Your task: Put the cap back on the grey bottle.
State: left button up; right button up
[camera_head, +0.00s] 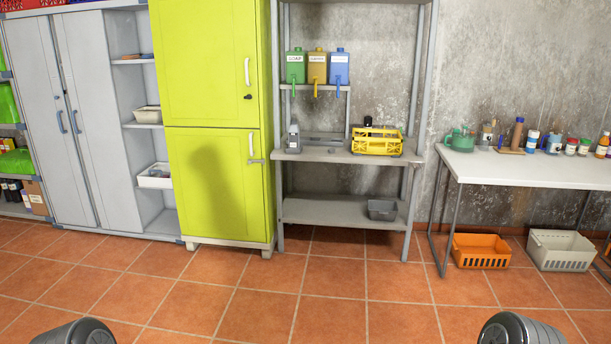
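A grey bottle (294,138) stands upright on the middle shelf of the grey metal rack, at its left end. A small dark grey piece (331,151) lies on the same shelf to the right of the bottle; it may be the cap, but it is too small to be sure. Whether the bottle's top is bare is also too small to tell. Only rounded dark parts of my two arms show at the bottom left and bottom right edges, far from the bottle. Neither gripper is in view.
A yellow crate (376,142) holds things on the rack's middle shelf (336,156). Green, amber and blue dispensers (317,67) stand above. A green cabinet (220,183) adjoins on the left, a white table (540,168) with bottles on the right. The tiled floor ahead is clear.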

aim_at(294, 131)
jog(key=i, duration=2.25)
jog(key=i+z, duration=0.25)
jog(key=j+z, duration=0.1)
jog(key=z, duration=1.1)
jog(key=i+j+z, duration=0.15)
jog(key=j+z, duration=0.25)
jog(key=j, duration=0.35)
jog(key=i+j+z, duration=0.1)
jog(key=j+z, duration=0.35)
jog(key=j, duration=0.3)
jog(key=j+z, duration=0.4)
jog(key=j, duration=0.4)
jog(key=k+j, duration=0.1)
jog(key=j, duration=0.45)
jog(key=k+j, duration=0.1)
jog(key=j, duration=1.05)
jog(key=k+z, duration=0.05)
